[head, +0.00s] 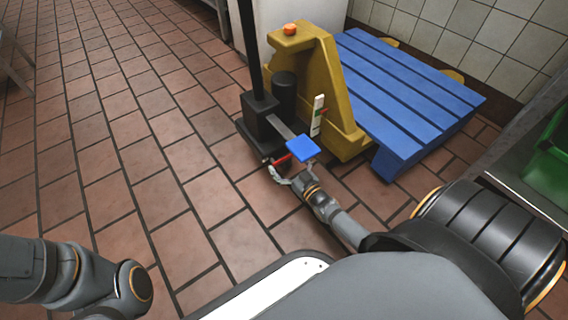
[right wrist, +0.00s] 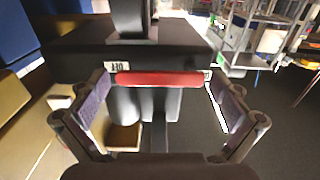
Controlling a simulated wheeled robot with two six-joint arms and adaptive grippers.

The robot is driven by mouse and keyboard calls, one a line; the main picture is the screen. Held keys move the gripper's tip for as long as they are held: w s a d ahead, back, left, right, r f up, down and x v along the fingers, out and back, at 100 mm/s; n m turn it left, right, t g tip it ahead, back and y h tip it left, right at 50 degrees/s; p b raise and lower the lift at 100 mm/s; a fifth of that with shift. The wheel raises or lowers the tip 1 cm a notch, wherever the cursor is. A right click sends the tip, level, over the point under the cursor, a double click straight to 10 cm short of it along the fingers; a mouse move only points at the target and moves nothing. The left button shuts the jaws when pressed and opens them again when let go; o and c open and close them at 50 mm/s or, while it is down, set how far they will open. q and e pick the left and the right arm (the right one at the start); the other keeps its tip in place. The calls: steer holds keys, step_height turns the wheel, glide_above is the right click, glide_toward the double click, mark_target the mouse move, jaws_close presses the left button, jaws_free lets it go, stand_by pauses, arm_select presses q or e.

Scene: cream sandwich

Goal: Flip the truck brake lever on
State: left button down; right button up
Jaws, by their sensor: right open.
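The yellow pallet truck (head: 338,85) stands on the tiled floor in the head view, with a black drive unit (head: 262,110) at its near end. The brake lever, a red bar (head: 282,160), sticks out low from this unit beside a blue pedal (head: 302,148). In the right wrist view the red lever (right wrist: 158,78) lies crosswise below a black housing with an OFF label (right wrist: 117,67). My right gripper (head: 281,170) is open at the lever. In the right wrist view its fingers (right wrist: 158,92) stand on either side of the bar; contact is unclear. My left gripper is out of view.
A blue pallet (head: 400,95) sits on the truck's forks to the right. A tall black handle (head: 250,50) rises from the drive unit. A green crate (head: 550,160) is on a shelf at the right edge.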

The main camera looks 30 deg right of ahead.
steer(key=shift+w+r, duration=0.1)
steer(key=shift+w, duration=0.5)
steer(key=shift+c, duration=0.3)
